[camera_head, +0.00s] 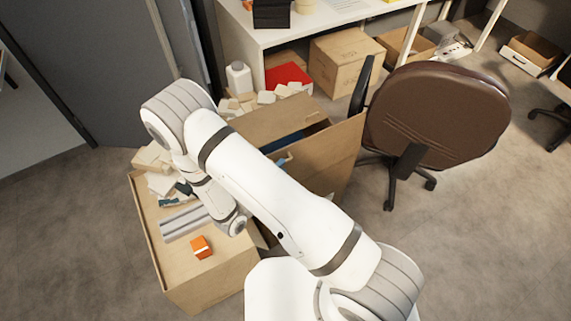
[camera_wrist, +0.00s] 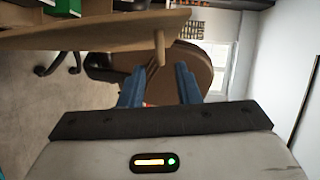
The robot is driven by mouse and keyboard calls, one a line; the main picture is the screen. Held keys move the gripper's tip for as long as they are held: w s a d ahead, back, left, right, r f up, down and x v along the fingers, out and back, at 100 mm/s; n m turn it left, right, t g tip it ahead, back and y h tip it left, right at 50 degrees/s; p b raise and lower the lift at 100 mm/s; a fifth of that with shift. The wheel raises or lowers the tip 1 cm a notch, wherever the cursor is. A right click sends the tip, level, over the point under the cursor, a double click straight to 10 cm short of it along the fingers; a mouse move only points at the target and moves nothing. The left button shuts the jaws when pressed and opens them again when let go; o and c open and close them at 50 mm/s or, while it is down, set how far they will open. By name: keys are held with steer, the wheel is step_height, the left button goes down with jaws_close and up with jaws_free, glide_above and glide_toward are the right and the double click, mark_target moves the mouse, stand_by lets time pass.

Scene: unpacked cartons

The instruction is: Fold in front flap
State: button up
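An open carton stands beyond my arm in the head view, with one raised cardboard flap (camera_head: 335,155) on its right side and another panel (camera_head: 275,122) at the back. Something blue (camera_head: 287,142) shows inside. My arm covers the near part of the carton, so I cannot tell how the front flap stands. In the wrist view my gripper (camera_wrist: 157,78) has its two blue fingers apart with nothing gripped between them. A cardboard panel (camera_wrist: 90,38) runs across the top left of that view, with a short peg-like piece (camera_wrist: 159,48) by its edge, apart from the fingers. My arm hides the gripper in the head view.
A brown chair (camera_head: 435,115) stands close to the right of the carton; it also shows in the wrist view (camera_wrist: 180,62). A lower carton surface (camera_head: 190,270) on the left bears an orange box (camera_head: 201,247) and papers. A white table (camera_head: 310,20) stands behind.

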steer(key=shift+v, duration=2.1)
steer(key=shift+c, duration=0.3)
